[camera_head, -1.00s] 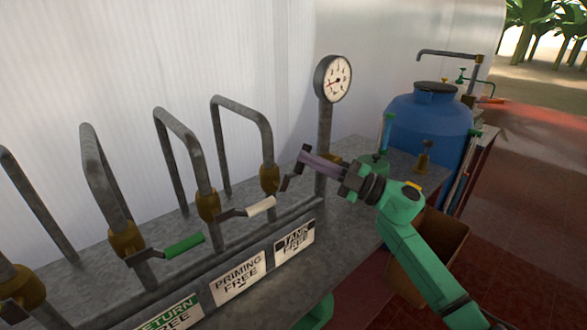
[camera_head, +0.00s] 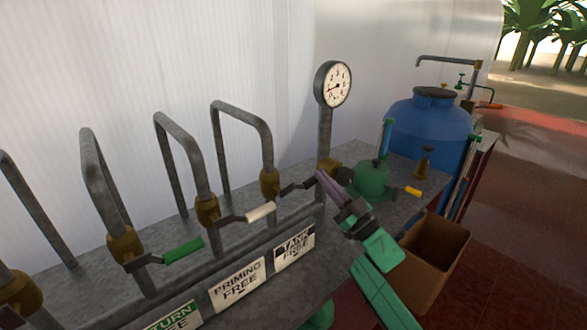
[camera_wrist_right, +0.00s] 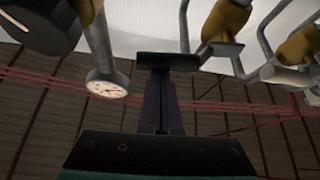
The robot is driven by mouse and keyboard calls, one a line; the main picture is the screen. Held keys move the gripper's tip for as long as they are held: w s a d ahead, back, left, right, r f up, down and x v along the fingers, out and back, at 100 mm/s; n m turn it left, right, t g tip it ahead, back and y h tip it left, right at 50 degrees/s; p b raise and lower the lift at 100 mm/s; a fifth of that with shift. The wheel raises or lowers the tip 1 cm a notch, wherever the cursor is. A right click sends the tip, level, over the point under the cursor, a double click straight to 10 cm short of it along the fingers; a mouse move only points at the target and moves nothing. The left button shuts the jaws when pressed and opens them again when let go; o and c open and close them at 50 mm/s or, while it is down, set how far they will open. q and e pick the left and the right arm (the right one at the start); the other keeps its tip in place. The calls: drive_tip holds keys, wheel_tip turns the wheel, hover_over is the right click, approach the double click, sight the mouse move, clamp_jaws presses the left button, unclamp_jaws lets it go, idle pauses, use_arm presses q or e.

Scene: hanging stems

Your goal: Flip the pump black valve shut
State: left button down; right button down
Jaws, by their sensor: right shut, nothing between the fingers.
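The black valve has a brass body (camera_head: 270,183) at the right end of the valve row, below an arched grey pipe. Its dark lever (camera_head: 296,187) points right, roughly in line with the other levers. In the wrist view the black handle (camera_wrist_right: 167,61) lies across the tips of my right gripper (camera_wrist_right: 160,100). In the head view the right gripper (camera_head: 322,178) is shut, with its tips at the lever's outer end. Nothing is between its fingers. I cannot tell whether the tips touch the handle. My left gripper is not in view.
A white-handled valve (camera_head: 260,212) and a green-handled valve (camera_head: 183,251) stand to the left. A pressure gauge (camera_head: 333,84) rises behind the gripper; a green pump part (camera_head: 371,180) sits right of it. A blue tank (camera_head: 430,125) and a cardboard box (camera_head: 436,250) are farther right.

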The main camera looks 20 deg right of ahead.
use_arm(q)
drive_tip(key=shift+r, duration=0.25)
use_arm(e)
drive_tip(key=shift+d+f+m+t+h, duration=0.1)
drive_tip(key=shift+f+m+t+h, duration=0.2)
drive_tip(key=shift+m+h, duration=0.35)
drive_tip(key=shift+f+m+t+h, duration=0.2)
drive_tip(key=shift+f+m+h, duration=0.15)
drive_tip(key=shift+m, duration=0.6)
